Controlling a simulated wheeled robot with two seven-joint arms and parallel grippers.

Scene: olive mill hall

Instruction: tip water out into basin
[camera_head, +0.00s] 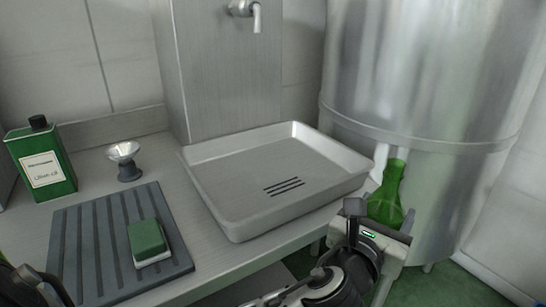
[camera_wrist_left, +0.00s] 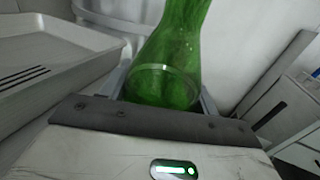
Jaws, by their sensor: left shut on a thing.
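The basin (camera_head: 215,203) is a shallow pale metal tray with dark slots in its floor, on the counter in the head view. Its rim also shows at the left of the left wrist view (camera_wrist_left: 60,72). My left gripper (camera_head: 385,222) is shut on a green glass bottle (camera_head: 388,190), just right of the basin's front right corner. The bottle is roughly upright, neck up, and not over the basin. In the left wrist view the bottle (camera_wrist_left: 170,50) stands between the fingers; a pale ring shows in it, perhaps the water surface. My right gripper is not in view.
A wall tap (camera_head: 248,10) is above and behind the basin. A large steel tank (camera_head: 420,80) stands close behind the bottle. Left on the counter are a green oil tin (camera_head: 42,165), a small metal cup-like item (camera_head: 124,160), and a green sponge (camera_head: 147,240) on a ribbed mat (camera_head: 85,245).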

